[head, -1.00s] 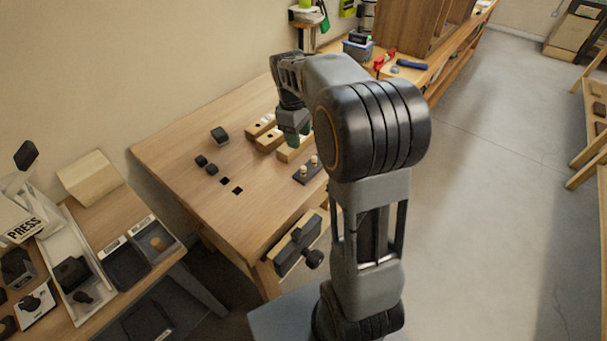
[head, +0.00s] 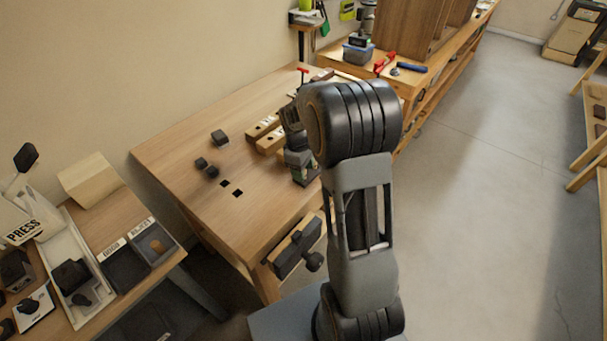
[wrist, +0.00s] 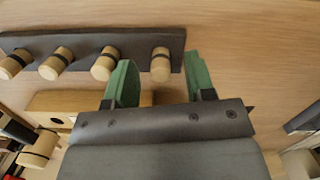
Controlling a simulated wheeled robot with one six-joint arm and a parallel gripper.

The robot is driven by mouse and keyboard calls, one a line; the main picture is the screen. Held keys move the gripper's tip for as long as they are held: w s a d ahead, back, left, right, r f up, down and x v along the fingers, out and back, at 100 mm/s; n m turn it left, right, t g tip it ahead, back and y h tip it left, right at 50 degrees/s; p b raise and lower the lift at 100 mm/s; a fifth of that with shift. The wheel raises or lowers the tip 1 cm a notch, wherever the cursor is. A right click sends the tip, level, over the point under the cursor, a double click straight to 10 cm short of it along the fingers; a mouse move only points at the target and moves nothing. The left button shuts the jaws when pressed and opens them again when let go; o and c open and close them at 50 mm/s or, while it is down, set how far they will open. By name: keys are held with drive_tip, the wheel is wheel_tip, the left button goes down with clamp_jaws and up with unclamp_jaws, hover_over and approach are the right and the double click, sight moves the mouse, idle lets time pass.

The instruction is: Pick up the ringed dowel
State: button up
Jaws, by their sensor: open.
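A dark rack (wrist: 85,42) in the wrist view holds a row of several pale dowels with dark bands. The rightmost dowel (wrist: 160,66) stands in the gap between my gripper's green fingertips (wrist: 160,78), slightly beyond them, with no clear contact. Another dowel (wrist: 103,67) is just left of the left finger. Two more, a banded dowel (wrist: 56,64) and the leftmost dowel (wrist: 12,66), stand farther left. I cannot tell for certain which is the ringed one. My gripper is open and empty; in the head view it is low over the bench (head: 215,205), and my arm hides most of the rack.
A pale wooden block (wrist: 75,101) with holes lies near the fingers. In the head view, wooden blocks (head: 262,127) and small dark blocks (head: 219,138) lie behind and left. A vise (head: 298,247) is on the bench's front edge.

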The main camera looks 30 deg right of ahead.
drive_tip(key=shift+s+f, duration=0.1)
drive_tip(key=shift+f, duration=0.4)
drive_tip(key=shift+c, duration=0.3)
clamp_jaws()
